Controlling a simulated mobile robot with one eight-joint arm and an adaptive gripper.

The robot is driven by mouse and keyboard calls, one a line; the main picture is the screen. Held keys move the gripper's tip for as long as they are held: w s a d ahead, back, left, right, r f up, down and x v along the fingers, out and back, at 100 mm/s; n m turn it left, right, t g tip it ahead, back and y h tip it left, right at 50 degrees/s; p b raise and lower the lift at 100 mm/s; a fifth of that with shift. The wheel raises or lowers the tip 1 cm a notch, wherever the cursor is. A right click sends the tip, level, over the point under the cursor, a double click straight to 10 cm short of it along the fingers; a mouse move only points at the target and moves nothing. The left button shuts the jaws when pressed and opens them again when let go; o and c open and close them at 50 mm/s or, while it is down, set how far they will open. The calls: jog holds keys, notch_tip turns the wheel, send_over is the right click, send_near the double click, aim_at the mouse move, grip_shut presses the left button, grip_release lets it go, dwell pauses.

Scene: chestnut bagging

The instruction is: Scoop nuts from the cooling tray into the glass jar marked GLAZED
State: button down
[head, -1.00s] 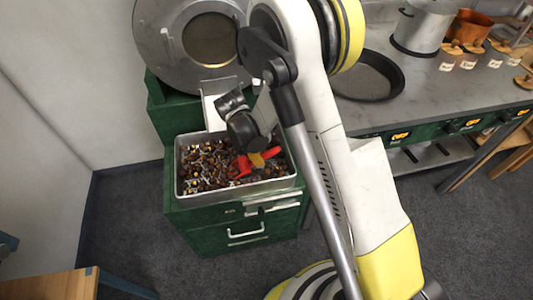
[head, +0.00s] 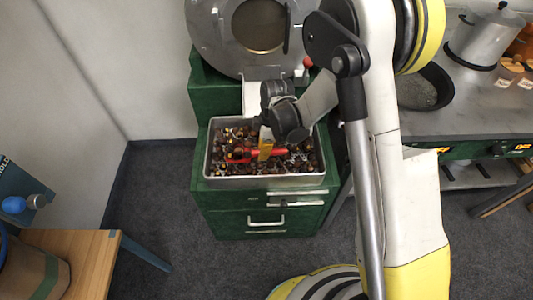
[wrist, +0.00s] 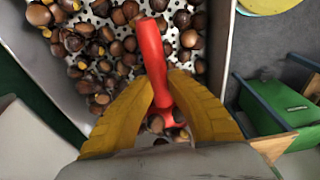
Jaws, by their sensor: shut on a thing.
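The cooling tray (head: 208,165) is a metal pan on the green cabinet, full of brown nuts (head: 290,165). My gripper (head: 265,150) is over the tray, its yellow fingers shut on the red handle of the scoop (head: 240,156). In the wrist view the gripper (wrist: 165,82) closes around the red scoop handle (wrist: 152,52), with nuts (wrist: 100,45) on the perforated tray bottom beyond it. The scoop's bowl cannot be made out. No jar marked GLAZED can be read in these frames.
A round metal drum door (head: 215,45) stands behind the tray. A steel counter (head: 460,118) at right holds a dark pan (head: 425,90), a pot (head: 480,38) and small labelled jars (head: 507,78). A wooden table (head: 100,265) with a container (head: 38,270) is at lower left.

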jog(key=shift+d+r+p, duration=0.25)
jog(key=shift+r+p, duration=0.2)
jog(key=shift+r, duration=0.6)
jog(key=shift+d+r+y+p, duration=0.2)
jog(key=shift+d+r+p, duration=0.25)
jog(key=shift+r, duration=0.45)
jog(key=shift+d+r+y+p, duration=0.2)
jog(key=shift+d+r+p, duration=0.2)
jog(key=shift+r, duration=0.45)
jog(key=shift+s, duration=0.1)
